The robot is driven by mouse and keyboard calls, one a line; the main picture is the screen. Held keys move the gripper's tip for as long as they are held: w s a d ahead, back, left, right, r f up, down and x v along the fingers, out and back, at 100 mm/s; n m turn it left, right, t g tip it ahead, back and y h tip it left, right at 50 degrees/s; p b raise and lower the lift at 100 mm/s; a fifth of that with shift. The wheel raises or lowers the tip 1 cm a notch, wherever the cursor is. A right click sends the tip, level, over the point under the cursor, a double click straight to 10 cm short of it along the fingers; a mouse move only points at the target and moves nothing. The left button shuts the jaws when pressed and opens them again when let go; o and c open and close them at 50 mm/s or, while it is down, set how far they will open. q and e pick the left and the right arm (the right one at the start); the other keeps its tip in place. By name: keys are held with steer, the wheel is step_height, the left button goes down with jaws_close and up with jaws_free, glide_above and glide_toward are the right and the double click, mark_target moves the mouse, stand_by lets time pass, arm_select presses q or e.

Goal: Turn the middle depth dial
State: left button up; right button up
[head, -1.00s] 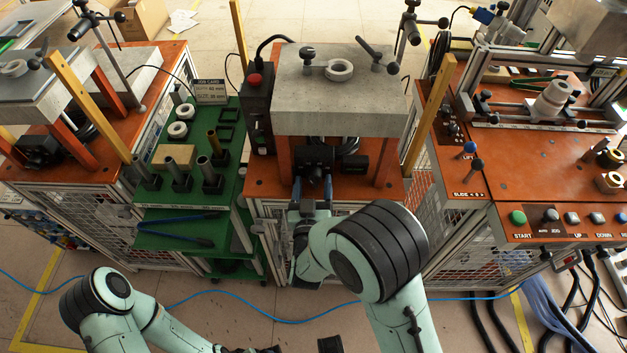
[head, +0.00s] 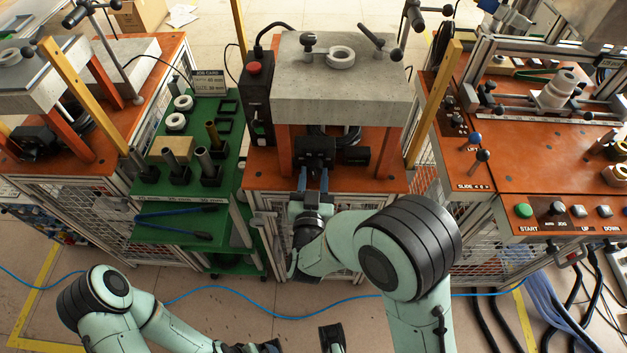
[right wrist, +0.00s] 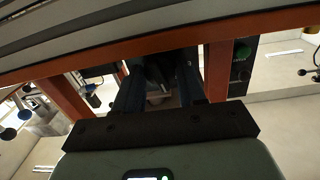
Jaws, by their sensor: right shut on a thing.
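The middle depth dial is on the black block (head: 317,150) under the grey plate of the middle station. The dial itself is mostly hidden by my fingers. My right gripper (head: 313,177) reaches in from the front, its two blue fingers shut on the dial. In the right wrist view, the fingers (right wrist: 158,88) point into shadow under the plate, with a dark shape between them; the dial's marking cannot be read. My left arm is low at the left of the head view; its gripper is at the bottom edge, too cut off to judge.
The grey plate (head: 340,85) overhangs the black block, between orange legs. A control box with a red button (head: 254,69) stands to its left. A green table (head: 190,228) with cylinders and a job card is at left; a control panel with a green button (head: 523,211) is at right.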

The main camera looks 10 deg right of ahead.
steer(key=m+b, duration=0.4)
steer(key=shift+f+m, duration=0.1)
steer(key=shift+m, duration=0.2)
arm_select(q)
steer(key=w+a+f+t+b, duration=0.1)
steer(key=w+f, duration=0.3)
steer(key=f, duration=0.1)
steer(key=shift+f+y, duration=0.25)
steer(key=shift+y, duration=0.05)
arm_select(e)
steer(key=shift+m, duration=0.9)
steer(key=o, duration=1.1)
steer(key=shift+c, duration=0.2)
arm_select(q)
steer(key=shift+a, duration=0.1)
